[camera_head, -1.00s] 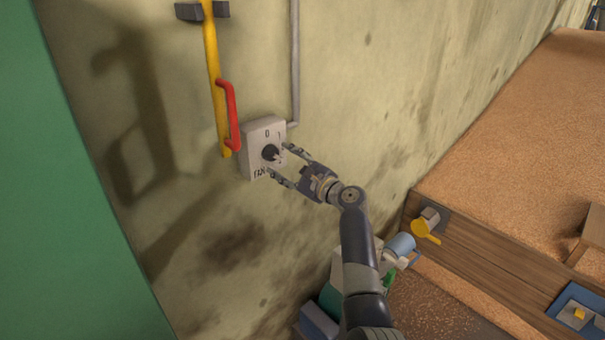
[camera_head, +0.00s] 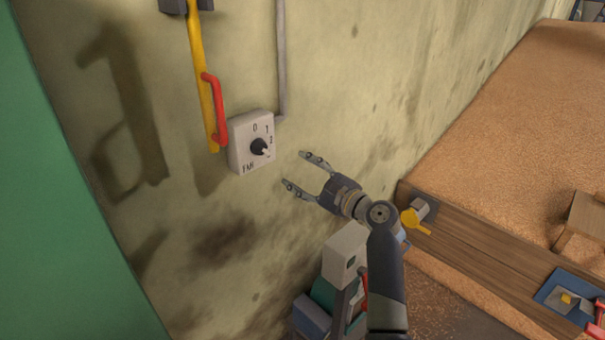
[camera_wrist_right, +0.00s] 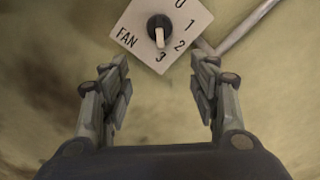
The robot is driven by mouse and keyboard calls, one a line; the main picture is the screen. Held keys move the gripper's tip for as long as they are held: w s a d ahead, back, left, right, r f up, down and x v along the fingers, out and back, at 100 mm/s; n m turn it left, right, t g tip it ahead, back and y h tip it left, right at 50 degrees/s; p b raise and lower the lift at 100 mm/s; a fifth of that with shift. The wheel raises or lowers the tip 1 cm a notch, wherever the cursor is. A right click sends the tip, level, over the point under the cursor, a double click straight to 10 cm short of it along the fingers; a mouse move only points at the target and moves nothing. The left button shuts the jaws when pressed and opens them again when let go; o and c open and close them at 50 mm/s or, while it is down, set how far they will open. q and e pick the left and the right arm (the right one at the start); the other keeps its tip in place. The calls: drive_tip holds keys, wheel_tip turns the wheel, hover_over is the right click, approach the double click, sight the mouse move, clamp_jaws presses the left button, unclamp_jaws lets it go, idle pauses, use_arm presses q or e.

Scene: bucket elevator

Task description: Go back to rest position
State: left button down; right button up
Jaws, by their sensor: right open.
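My right gripper (camera_head: 297,174) is open and empty, to the right of and apart from the white fan switch box (camera_head: 243,160) on the wall. In the right wrist view its two fingers (camera_wrist_right: 160,85) are spread wide, with the switch box (camera_wrist_right: 190,18) beyond them. The black knob (camera_head: 259,147) has a pale pointer; in the right wrist view the knob (camera_wrist_right: 159,27) points down toward the 3. My left gripper is not in view.
A red handle (camera_head: 214,108) on a yellow bar is left of the switch box. A grey pipe (camera_head: 281,60) runs up the wall. A green panel (camera_head: 60,200) stands at left. A wooden board (camera_head: 480,240) borders grain (camera_head: 520,120) at right. Small machines (camera_head: 343,255) sit below my right arm.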

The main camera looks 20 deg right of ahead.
drive_tip(key=shift+f, duration=0.15)
drive_tip(key=s+a+f+n+g+h+b, duration=0.1)
drive_tip(key=s+a+f+n+g+b, duration=0.15)
drive_tip(key=f, duration=1.25)
drive_tip(key=s+a+f+n+g+h+b, duration=0.1)
drive_tip(key=f+n+g+b, duration=0.15)
drive_tip(key=f, duration=1.25)
drive_tip(key=s+f+n+g+h+b, duration=0.1)
drive_tip(key=s+f+n, duration=0.1)
drive_tip(key=s+f, duration=0.35)
drive_tip(key=s+a+f+n+g+b, duration=0.1)
drive_tip(key=s+f+g, duration=0.15)
drive_tip(key=f, duration=0.65)
drive_tip(key=s+f+n+g+h+b, duration=0.15)
drive_tip(key=s+f, duration=0.25)
drive_tip(key=f, duration=0.4)
drive_tip(key=s+f+n+g+b, duration=0.2)
drive_tip(key=s+f+n, duration=0.3)
drive_tip(key=s+f, duration=0.4)
drive_tip(key=s+f+n+g+h+b, duration=0.1)
drive_tip(key=s+f+n, duration=0.4)
drive_tip(key=s, duration=1.5)
drive_tip(key=s+f+n+g+b, duration=0.3)
drive_tip(key=s+f+n, duration=0.3)
drive_tip(key=s+f, duration=0.7)
drive_tip(key=shift+s+a+f+h, duration=0.25)
drive_tip(key=shift+s+f+h, duration=0.15)
drive_tip(key=shift+s, duration=0.55)
